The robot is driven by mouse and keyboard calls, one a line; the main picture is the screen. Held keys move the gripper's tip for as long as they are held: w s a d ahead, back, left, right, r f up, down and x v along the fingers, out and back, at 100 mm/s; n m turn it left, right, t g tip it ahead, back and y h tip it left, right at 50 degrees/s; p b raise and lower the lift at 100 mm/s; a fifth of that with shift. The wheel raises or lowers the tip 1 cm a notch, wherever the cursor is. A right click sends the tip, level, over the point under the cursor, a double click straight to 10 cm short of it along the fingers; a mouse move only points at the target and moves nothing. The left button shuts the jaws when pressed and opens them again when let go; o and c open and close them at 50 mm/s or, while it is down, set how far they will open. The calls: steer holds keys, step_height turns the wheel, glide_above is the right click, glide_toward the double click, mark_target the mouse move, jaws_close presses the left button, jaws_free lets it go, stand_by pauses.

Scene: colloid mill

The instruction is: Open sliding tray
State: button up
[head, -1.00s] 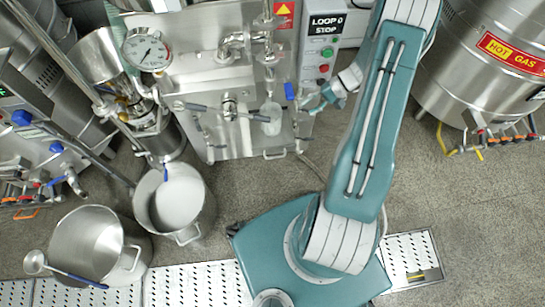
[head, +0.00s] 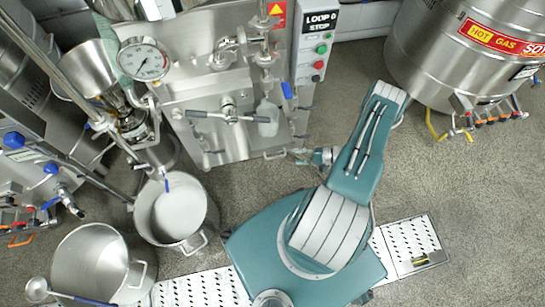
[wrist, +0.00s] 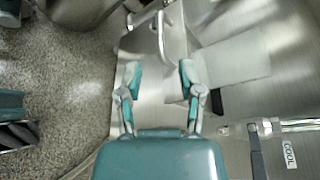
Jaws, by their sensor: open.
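The steel machine front (head: 225,140) stands at the upper middle of the head view. A small steel bar handle (head: 275,154) sits low at its front edge; it looks like the sliding tray's handle, but the tray's outline is not distinct. My gripper (head: 301,156) is just right of this handle, with a small gap. In the wrist view my gripper (wrist: 160,77) is open and empty, its teal-padded fingers apart. A curved steel handle (wrist: 163,38) shows ahead, beyond the fingertips and roughly in line with the space between them. I see no contact with it.
A translucent beaker (head: 266,118) hangs near a T-handled valve (head: 228,116). A control box (head: 314,50) stands above right. Two steel pots (head: 172,210) stand at lower left, one with a ladle (head: 37,288). A hot gas vessel (head: 440,60) is at upper right.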

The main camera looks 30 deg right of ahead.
mark_target(274, 157)
steer(key=x, duration=1)
jaws_close()
